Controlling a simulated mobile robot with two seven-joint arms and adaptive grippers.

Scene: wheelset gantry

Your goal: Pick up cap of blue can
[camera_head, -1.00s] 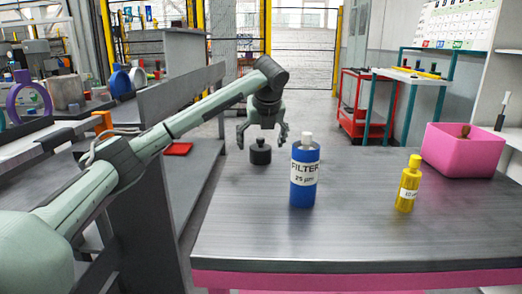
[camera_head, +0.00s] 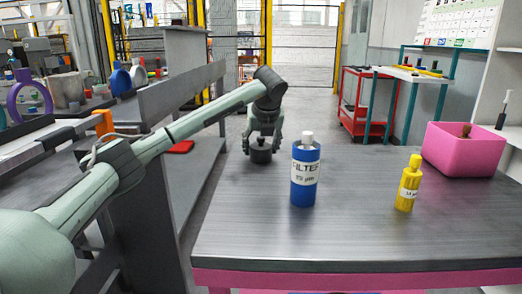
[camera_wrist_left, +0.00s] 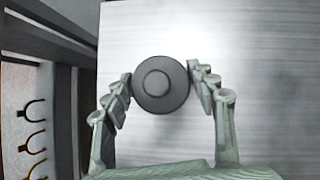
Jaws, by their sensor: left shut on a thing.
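The blue can (camera_head: 304,190), labelled FILTER, stands upright on the table, with a white cap (camera_head: 308,137) on its top. A small black round piece with a knob (camera_head: 261,156) sits at the table's far left, left of the can. My left gripper (camera_head: 262,149) reaches down from above and is shut on this black piece, not on the white cap. In the left wrist view the black piece (camera_wrist_left: 162,87) lies between the two fingers, seen from straight above. My right gripper is not in view.
A yellow bottle (camera_head: 407,187) stands right of the can. A pink bin (camera_head: 463,151) is at the table's right back. The table top (camera_head: 330,238) is clear in front. A grey shelf (camera_head: 185,85) runs along the left.

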